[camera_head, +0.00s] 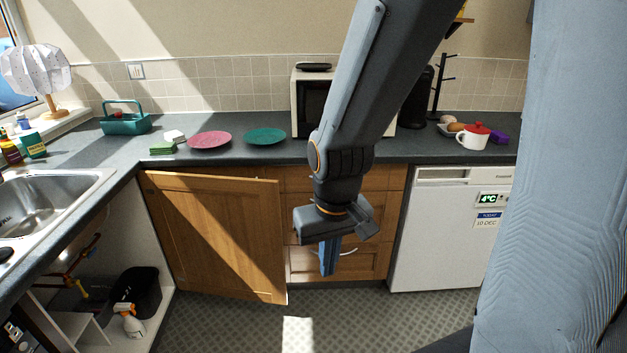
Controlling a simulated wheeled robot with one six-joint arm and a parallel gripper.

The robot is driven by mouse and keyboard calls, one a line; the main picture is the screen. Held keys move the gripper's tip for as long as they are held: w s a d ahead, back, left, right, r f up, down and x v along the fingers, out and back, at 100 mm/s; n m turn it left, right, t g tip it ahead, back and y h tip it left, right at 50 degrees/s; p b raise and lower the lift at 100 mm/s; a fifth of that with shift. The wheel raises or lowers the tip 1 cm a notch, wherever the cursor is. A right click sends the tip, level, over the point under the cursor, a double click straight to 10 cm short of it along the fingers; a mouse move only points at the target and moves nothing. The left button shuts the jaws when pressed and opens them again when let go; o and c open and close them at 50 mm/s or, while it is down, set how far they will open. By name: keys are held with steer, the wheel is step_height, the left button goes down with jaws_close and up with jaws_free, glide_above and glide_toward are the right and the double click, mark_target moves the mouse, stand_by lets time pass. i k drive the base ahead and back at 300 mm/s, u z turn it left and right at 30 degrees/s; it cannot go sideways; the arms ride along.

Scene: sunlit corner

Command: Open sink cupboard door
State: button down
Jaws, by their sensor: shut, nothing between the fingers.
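The sink cupboard door (222,235) is a wooden panel at the left of centre. It stands wide open, swung out from the cupboard under the sink (40,210). The cupboard's inside shows at the lower left, with pipes, a dark bin (136,290) and a spray bottle (129,319). My gripper (328,262) points down, to the right of the door's free edge, in front of the wooden drawers. It is shut and empty, and appears apart from the door. The door's handle is not visible.
Wooden drawers (370,262) stand behind my gripper, with a white appliance (448,245) to their right. Plates, a teal caddy (125,122) and a microwave (303,100) stand on the dark worktop. The patterned floor (350,320) below is clear.

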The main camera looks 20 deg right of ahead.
mark_target(218, 235)
steer(key=z, duration=0.4)
steer(key=i, duration=1.05)
steer(key=u, duration=0.85)
steer(key=i, duration=0.55)
steer(key=u, duration=0.6)
